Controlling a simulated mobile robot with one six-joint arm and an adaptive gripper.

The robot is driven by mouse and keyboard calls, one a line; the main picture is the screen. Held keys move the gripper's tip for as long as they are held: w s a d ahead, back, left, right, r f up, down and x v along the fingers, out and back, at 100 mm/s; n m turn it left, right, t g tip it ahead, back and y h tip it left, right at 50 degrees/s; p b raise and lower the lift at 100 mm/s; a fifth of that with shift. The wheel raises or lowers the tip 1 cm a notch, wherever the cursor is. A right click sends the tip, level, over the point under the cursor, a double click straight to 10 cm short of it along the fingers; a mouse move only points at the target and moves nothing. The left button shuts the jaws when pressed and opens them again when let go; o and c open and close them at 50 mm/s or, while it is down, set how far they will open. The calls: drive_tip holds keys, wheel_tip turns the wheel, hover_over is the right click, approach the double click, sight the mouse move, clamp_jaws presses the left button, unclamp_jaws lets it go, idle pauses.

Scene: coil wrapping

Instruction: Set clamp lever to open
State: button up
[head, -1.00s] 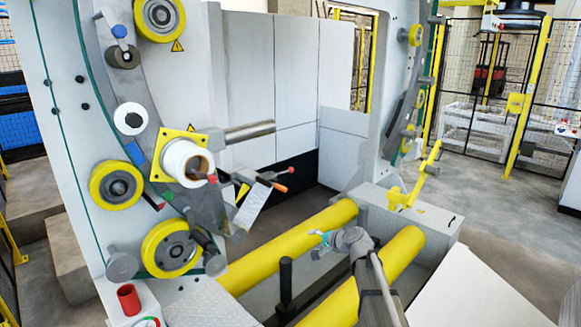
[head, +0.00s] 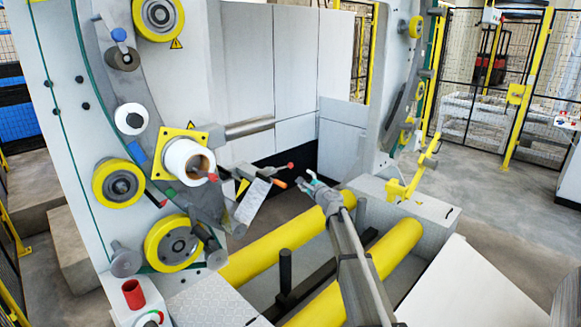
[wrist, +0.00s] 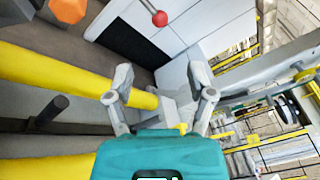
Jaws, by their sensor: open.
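Two lever handles stick out from the wrapping head in the head view: one with a red ball knob (head: 290,166) and, just below it, one with an orange grip (head: 279,184). I cannot tell which is the clamp lever. My gripper (head: 307,181) is open and empty, a little to the right of both handles and apart from them. In the wrist view, the red ball knob (wrist: 159,18) is at the top middle, beyond the gap between the open fingers of my gripper (wrist: 160,82). The orange grip (wrist: 68,10) is at the top left.
A white roll (head: 183,163) on a yellow plate sits left of the levers, with a steel bar (head: 250,128) above them. Yellow rollers (head: 268,256) lie below my arm. A yellow bracket (head: 415,178) stands to the right.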

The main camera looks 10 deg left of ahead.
sight(292, 167)
drive_tip(key=shift+w+a, duration=0.1)
drive_tip(key=shift+w, duration=0.05)
drive_tip(key=x, duration=1.3)
drive_tip(key=shift+w+a, duration=0.2)
